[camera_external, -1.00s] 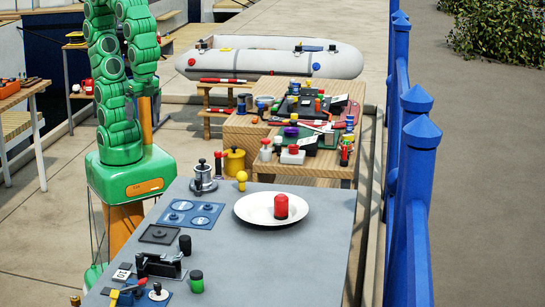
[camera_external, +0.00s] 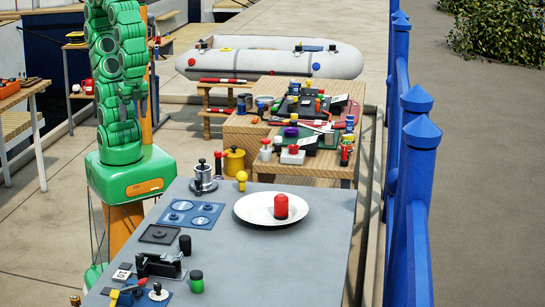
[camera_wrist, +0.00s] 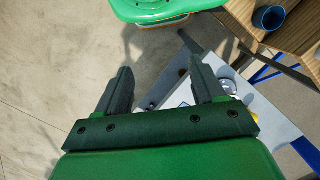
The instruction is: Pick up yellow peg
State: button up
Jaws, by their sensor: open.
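A small yellow peg (camera_external: 241,180) with a rounded head stands upright near the far edge of the grey table, just left of the white plate, in the external view. I cannot make it out for certain in the wrist view. My gripper (camera_wrist: 163,85) is open with nothing between its two dark fingers.
The grey table (camera_external: 290,262) also bears a white plate (camera_external: 249,212) with a red cylinder (camera_external: 281,206), a metal pot (camera_external: 203,180), a blue panel (camera_external: 191,214) and a green-black jar (camera_external: 196,282). A yellow pot (camera_external: 234,160) stands behind the peg. A blue fence (camera_external: 411,200) runs along the right.

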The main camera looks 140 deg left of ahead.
notch_tip(320, 180, up, 5)
jog(key=m+t+y, duration=0.3)
jog(key=m+y, duration=1.1)
jog(key=m, duration=0.3)
send_over(237, 176)
jog(key=d, duration=0.4)
jog(key=f, duration=2.1)
jog(key=shift+s+a+f, duration=0.25)
jog(key=shift+s, duration=0.1)
jog(key=shift+a+f, duration=0.15)
jog(key=shift+f, duration=0.35)
jog(key=shift+x, duration=3.75)
jog(key=shift+w+f, duration=0.1)
jog(key=shift+w, duration=0.05)
